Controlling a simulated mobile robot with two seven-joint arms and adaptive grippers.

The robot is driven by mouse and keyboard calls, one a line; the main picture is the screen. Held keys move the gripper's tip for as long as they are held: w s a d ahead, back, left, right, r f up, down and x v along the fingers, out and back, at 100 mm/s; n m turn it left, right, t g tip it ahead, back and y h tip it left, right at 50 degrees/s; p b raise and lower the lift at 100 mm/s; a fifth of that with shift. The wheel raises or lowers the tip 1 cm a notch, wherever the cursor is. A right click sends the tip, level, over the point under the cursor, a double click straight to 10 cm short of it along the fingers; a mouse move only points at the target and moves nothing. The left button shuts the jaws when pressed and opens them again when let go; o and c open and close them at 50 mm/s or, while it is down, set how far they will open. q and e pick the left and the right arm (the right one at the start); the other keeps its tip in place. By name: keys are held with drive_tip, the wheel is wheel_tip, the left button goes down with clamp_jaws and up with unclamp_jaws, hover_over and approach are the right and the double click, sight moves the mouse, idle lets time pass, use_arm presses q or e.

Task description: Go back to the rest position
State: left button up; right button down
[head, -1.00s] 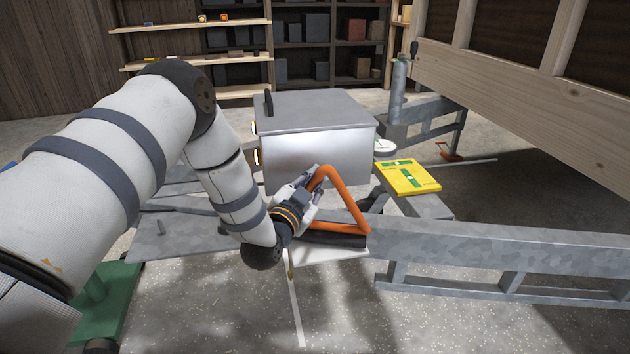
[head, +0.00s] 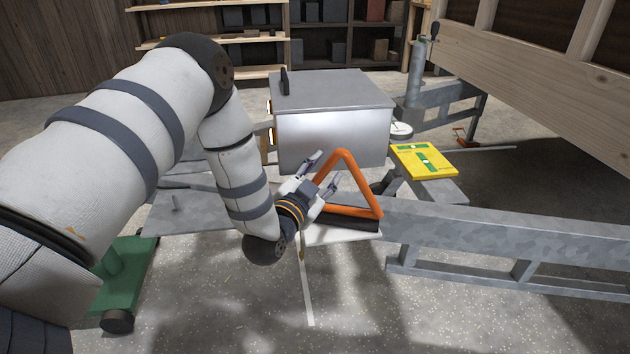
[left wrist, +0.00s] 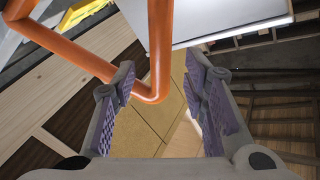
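My left gripper (head: 326,170) is open, with its two fingers spread apart. It stands just left of an orange tubular triangle (head: 370,187), close to its upper corner. In the left wrist view, the orange tube (left wrist: 158,45) bends just ahead of and between the spread fingers (left wrist: 162,72). I see no grip on it, but cannot tell whether a finger touches it. My right gripper is in neither view.
A grey metal box (head: 335,135) stands just behind the gripper. A wooden trailer wall (head: 540,80) rises at the right. A green wheeled base (head: 125,275) is at lower left. Speckled floor (head: 400,320) is open in front.

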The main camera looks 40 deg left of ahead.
use_arm(q)
drive_tip(key=v, duration=0.9)
drive_tip(key=s+d+f+g+h+p, duration=0.4)
drive_tip(key=s+d+f+g, duration=0.4)
drive_tip(key=s+f, duration=0.35)
drive_tip(key=s+d+f+n+g+p, duration=0.1)
drive_tip(key=s+g, duration=0.5)
drive_tip(key=s, duration=0.8)
drive_tip(key=s+d+f+n+g+p, duration=0.2)
drive_tip(key=s+d+g, duration=0.2)
drive_tip(key=s, duration=1)
drive_tip(key=shift+s+d+f+g, duration=0.15)
drive_tip(key=shift+s+d+g, duration=0.2)
drive_tip(key=shift+g, duration=0.55)
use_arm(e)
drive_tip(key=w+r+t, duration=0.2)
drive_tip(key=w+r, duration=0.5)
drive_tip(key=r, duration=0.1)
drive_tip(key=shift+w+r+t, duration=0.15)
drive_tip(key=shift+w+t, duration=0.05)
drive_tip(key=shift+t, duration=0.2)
use_arm(q)
drive_tip(key=shift+a, duration=0.1)
